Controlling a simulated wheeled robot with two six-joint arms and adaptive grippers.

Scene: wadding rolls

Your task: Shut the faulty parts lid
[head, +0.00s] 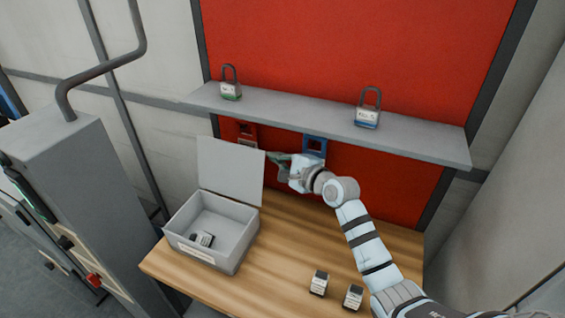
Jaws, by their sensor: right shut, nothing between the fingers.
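The grey faulty parts box (237,262) stands on the left part of the wooden table, with a pale label on its front. Its lid (231,172) is open and stands upright at the back of the box. A small grey part (206,239) and a darker bit beside it lie inside on the box floor. My right gripper (271,158) is shut and empty, with its fingertips pointing left close to the lid's upper right corner. I cannot tell whether they touch the lid. My left gripper is not in view.
Two small grey parts (319,283) (353,297) stand at the table's front. A grey shelf (300,118) with two padlocks (230,84) (369,108) runs above the table. Red and blue holders (315,144) hang below it. A grey cabinet (75,190) stands left. The table middle (290,235) is clear.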

